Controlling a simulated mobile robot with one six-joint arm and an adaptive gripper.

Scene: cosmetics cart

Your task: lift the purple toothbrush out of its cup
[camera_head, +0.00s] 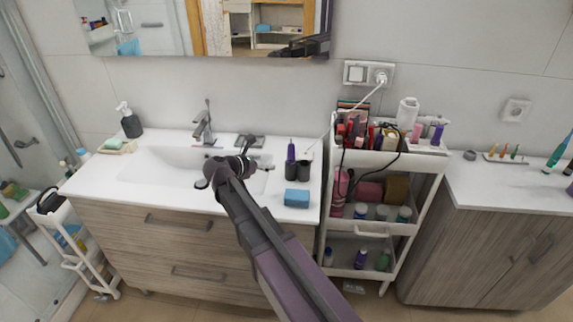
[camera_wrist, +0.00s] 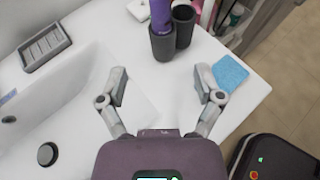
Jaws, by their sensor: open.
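The purple toothbrush (camera_head: 291,152) stands upright in a dark grey cup (camera_head: 291,168) on the white washbasin counter, right of the basin. In the wrist view, the thick purple shaft of the toothbrush (camera_wrist: 161,14) rises from the dark cup (camera_wrist: 163,45); its upper end is cut off by the picture's top edge. A second dark cup (camera_wrist: 184,27) stands close beside it on the right. My gripper (camera_wrist: 160,83) is open and empty, its fingers spread apart short of the cups. In the head view, my gripper (camera_head: 239,167) is over the basin, left of the toothbrush.
A blue sponge (camera_head: 297,198) lies at the counter's front right, close to my right finger in the wrist view. A grey soap dish (camera_wrist: 45,46) lies behind the basin. A tap (camera_head: 204,128) stands at the back. A loaded white cart (camera_head: 436,157) stands right of the counter.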

